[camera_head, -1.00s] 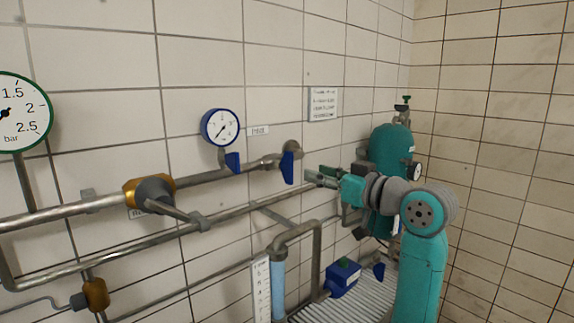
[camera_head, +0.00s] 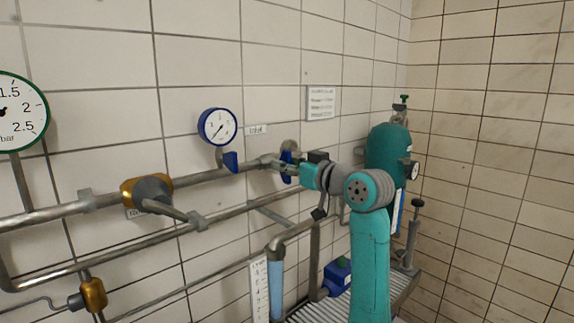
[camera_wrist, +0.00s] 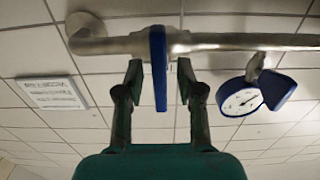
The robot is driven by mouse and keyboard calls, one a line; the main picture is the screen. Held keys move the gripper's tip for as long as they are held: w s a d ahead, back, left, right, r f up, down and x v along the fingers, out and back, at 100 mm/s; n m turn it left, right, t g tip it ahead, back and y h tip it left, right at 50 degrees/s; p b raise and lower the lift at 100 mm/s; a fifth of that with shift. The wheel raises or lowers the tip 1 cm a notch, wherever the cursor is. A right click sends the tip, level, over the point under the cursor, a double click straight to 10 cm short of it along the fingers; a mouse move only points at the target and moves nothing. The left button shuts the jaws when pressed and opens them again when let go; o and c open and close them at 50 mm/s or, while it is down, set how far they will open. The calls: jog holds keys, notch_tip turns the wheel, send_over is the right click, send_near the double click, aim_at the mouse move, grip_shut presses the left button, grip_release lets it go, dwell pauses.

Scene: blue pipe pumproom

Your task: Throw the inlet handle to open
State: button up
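A blue handle (camera_wrist: 158,70) hangs from the grey pipe and stands between the two fingers of my gripper (camera_wrist: 159,68) in the wrist view. The fingers are apart, with a gap on each side of the handle. In the camera_head view the same blue handle (camera_head: 285,158) is at the pipe's right end, partly hidden by my gripper (camera_head: 287,166).
A brass valve with a grey lever (camera_head: 165,207) is further left. A lower pipe (camera_head: 150,242) runs beneath. A teal cylinder (camera_head: 388,150) stands to the right.

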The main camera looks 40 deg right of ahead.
grip_shut()
jog(key=n, duration=0.4)
jog(key=shift+a+n, duration=0.2)
jog(key=shift+n, duration=0.2)
jog(key=shift+a+f+n, duration=0.1)
jog(key=shift+f+n, duration=0.05)
jog(key=shift+n, duration=2.1)
jog(key=shift+a+f+n, duration=0.1)
jog(key=shift+f+n, duration=0.05)
jog(key=shift+n, duration=2.05)
jog(key=shift+f+n, duration=0.15)
jog(key=shift+n, duration=2.1)
